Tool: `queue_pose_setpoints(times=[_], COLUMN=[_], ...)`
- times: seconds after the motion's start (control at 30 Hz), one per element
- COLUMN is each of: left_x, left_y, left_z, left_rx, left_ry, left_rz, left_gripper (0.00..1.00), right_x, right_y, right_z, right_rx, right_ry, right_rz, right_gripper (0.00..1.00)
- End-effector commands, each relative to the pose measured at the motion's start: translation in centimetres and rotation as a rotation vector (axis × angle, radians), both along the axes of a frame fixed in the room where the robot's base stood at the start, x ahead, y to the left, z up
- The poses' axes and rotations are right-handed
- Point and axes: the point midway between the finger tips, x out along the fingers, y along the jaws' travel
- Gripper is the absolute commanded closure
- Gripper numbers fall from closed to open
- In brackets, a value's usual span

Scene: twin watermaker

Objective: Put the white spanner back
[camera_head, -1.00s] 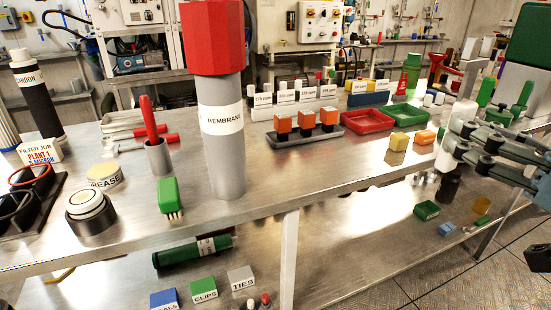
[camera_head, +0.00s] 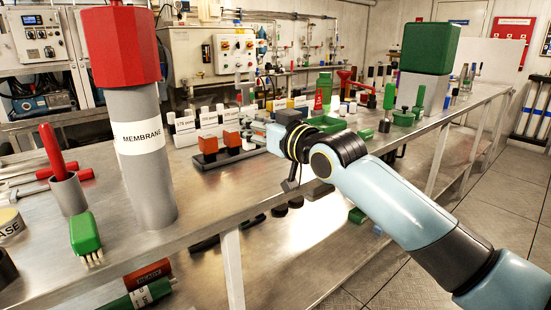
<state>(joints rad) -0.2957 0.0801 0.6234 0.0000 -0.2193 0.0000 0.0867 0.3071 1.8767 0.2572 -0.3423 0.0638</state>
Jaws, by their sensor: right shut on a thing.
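My right arm comes in from the lower right and reaches over the front edge of the steel bench (camera_head: 215,195). I cannot pick out the white spanner for certain. Tools with red handles (camera_head: 50,176) lie at the far left of the bench. My left gripper is not in view.
A grey membrane cylinder with a red cap (camera_head: 150,185) stands tall at the left. A green brush (camera_head: 85,236) and a cup with a red handle (camera_head: 68,192) are nearby. Orange-topped blocks (camera_head: 208,145) stand behind my arm. A green-topped post (camera_head: 430,50) stands at the right.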

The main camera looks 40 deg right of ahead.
Motion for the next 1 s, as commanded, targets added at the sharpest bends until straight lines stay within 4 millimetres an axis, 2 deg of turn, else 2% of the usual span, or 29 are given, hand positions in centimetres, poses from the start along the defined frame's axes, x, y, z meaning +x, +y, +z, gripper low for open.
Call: queue_pose_setpoints(times=[0.1,0.3,0.43,0.6,0.97,1.0], left_x=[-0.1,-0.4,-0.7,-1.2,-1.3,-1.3], left_y=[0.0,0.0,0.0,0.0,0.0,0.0], left_z=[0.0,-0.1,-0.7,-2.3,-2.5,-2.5], left_rx=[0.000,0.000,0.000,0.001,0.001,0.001], left_ry=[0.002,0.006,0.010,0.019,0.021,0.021], left_rz=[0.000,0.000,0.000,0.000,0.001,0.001], left_gripper=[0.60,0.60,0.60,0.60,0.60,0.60], right_x=[-0.9,-1.5,-1.5,-1.5,-1.5,-1.5], right_y=[-2.6,-4.4,-4.5,-4.5,-4.5,-4.5], right_z=[-1.6,-2.7,-3.9,-6.8,-7.0,-7.1], right_rx=[-0.006,0.000,0.002,0.003,0.001,0.001], right_ry=[0.001,-0.003,-0.002,-0.001,-0.003,-0.002], right_rz=[0.001,0.002,0.001,0.001,0.002,0.001], right_gripper=[1.00,1.00,1.00,1.00,1.00,0.72])
